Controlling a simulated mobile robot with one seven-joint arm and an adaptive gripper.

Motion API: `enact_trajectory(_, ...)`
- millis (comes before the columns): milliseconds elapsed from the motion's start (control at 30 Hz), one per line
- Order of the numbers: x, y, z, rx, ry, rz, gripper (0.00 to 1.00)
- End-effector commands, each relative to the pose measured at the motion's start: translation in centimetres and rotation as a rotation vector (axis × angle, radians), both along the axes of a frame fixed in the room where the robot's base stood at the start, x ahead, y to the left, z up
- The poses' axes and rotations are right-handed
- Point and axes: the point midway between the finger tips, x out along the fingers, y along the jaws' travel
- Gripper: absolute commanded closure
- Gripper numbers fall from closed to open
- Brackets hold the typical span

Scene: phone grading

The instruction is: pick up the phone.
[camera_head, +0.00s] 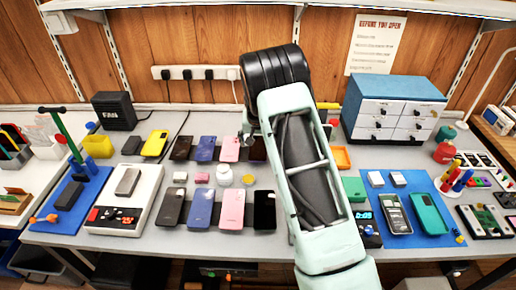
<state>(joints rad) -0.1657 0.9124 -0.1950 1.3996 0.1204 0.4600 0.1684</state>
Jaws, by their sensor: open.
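Several phones lie flat in two rows on the grey table. The front row has a dark grey phone (172,207), a blue phone (200,209), a pink phone (232,209) and a black phone (264,210). The back row has a black phone (182,148), a blue phone (205,149), a pink phone (230,149) and a dark phone (256,151) partly covered by my arm. Which phone is meant cannot be told. My gripper (248,131) is open, mostly hidden behind my arm; a small grey part shows near the back row's right end.
A white test device (124,199) lies left, a blue mat (414,184) with two more handsets right. A blue-topped drawer cabinet (396,105) stands at the back right. A yellow phone (155,143) lies back left.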

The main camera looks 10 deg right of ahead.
Motion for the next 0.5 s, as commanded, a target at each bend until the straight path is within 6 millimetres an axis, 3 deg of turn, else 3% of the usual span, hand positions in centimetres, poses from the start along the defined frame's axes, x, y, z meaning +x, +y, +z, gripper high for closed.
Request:
enact_trajectory(200,0.9,-0.3,-2.1,0.001,0.001,-0.001,0.29)
enact_trajectory(500,1.0,-0.3,-2.4,0.000,-0.001,-0.001,0.29)
